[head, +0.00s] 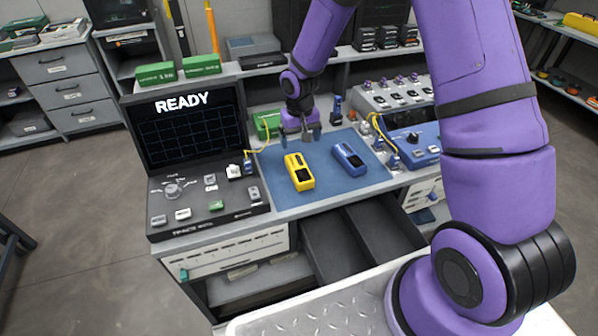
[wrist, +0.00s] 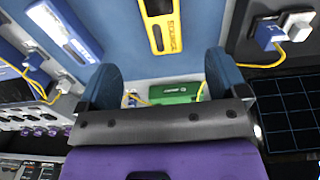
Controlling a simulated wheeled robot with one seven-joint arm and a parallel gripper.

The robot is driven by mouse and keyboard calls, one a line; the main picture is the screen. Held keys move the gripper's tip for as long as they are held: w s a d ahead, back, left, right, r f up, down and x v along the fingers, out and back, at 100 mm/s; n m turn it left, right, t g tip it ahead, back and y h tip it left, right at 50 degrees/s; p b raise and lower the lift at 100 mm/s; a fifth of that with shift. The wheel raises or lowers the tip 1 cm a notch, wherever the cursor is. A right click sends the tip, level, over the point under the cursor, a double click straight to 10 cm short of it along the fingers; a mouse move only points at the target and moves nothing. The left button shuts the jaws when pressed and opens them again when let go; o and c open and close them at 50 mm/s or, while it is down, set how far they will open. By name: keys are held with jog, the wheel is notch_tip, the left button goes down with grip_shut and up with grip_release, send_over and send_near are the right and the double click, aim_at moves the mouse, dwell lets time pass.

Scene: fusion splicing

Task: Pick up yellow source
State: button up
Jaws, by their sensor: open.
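The yellow source (head: 298,171) is a small yellow handheld box with a dark panel, lying on the blue mat (head: 285,202). In the wrist view the yellow source (wrist: 161,27) lies ahead of the fingers, lettered along its face and cut off by the top edge. My gripper (head: 302,133) is open and empty, above the back part of the mat, behind the yellow source and apart from it. In the wrist view the two fingers of my gripper (wrist: 160,82) are spread wide with nothing between them.
A similar blue device (head: 349,159) lies right of the yellow source. A console with a READY screen (head: 190,128) stands at left, with a yellow cable by the mat. Blue equipment (head: 414,145) stands at right. A green box (head: 268,122) is behind my gripper. Open drawers (head: 345,240) are below.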

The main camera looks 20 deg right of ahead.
aim_at(299, 167)
jog(key=f, duration=0.3)
jog(key=shift+w+a+f, duration=0.1)
jog(key=shift+a+f, duration=0.15)
jog(key=shift+a, duration=0.1)
notch_tip(299, 167, down, 5)
jog(key=shift+w+d+f, duration=0.15)
jog(key=shift+f, duration=0.75)
jog(key=shift+w+d+f, duration=0.1)
jog(key=shift+w+f, duration=0.05)
jog(key=shift+f, duration=0.8)
jog(key=shift+w+d+f, duration=0.15)
jog(key=shift+f, duration=0.75)
jog(key=c, duration=1.2)
